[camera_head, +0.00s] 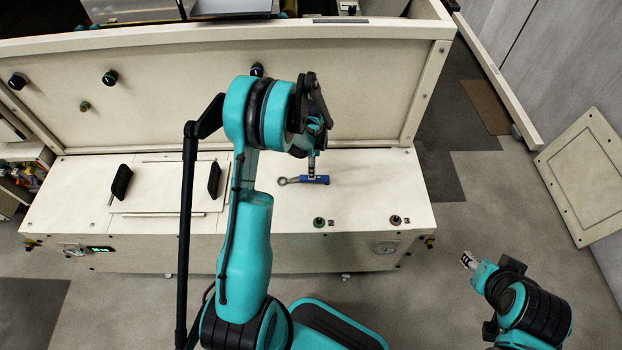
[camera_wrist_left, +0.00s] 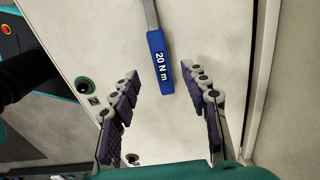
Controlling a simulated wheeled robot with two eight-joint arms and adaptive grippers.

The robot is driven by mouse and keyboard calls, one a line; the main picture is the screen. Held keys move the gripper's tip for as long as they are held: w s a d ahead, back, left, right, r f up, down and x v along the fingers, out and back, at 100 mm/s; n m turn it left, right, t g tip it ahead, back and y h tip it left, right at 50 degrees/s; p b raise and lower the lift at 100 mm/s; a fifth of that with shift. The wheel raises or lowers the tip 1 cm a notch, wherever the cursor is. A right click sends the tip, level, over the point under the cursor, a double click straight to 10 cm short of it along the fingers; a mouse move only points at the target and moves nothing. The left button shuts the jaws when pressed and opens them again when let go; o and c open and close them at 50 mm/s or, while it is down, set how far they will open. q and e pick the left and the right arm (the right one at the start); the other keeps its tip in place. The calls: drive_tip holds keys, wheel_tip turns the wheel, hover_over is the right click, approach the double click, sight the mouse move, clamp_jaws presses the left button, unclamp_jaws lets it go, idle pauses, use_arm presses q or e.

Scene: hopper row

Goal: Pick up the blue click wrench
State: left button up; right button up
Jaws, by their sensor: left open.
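The blue click wrench (camera_head: 318,180) lies on the pale top of the hopper row, its grey ring head to the left and its blue handle to the right. In the left wrist view its handle (camera_wrist_left: 160,66), marked "20 N m", reaches in from the top. My left gripper (camera_head: 312,163) is above the handle, pointing down. In the wrist view its two fingers (camera_wrist_left: 160,80) are open, with the handle's lower end in the gap between the fingertips and no visible contact. My right gripper (camera_head: 467,261) is off to the right over the floor, away from the wrench; its jaws are too small to read.
A tall pale panel (camera_head: 370,90) rises behind the top. A lid with two black handles (camera_head: 165,200) is left of the wrench. Two round knobs, one green (camera_head: 319,222) and one brownish (camera_head: 396,220), stand near the front edge. The top right of the wrench is clear.

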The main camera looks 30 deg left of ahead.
sight(303, 180)
use_arm(q)
wheel_tip(303, 180, down, 7)
drive_tip(key=b, duration=0.3)
drive_tip(key=shift+a+f, duration=0.15)
clamp_jaws()
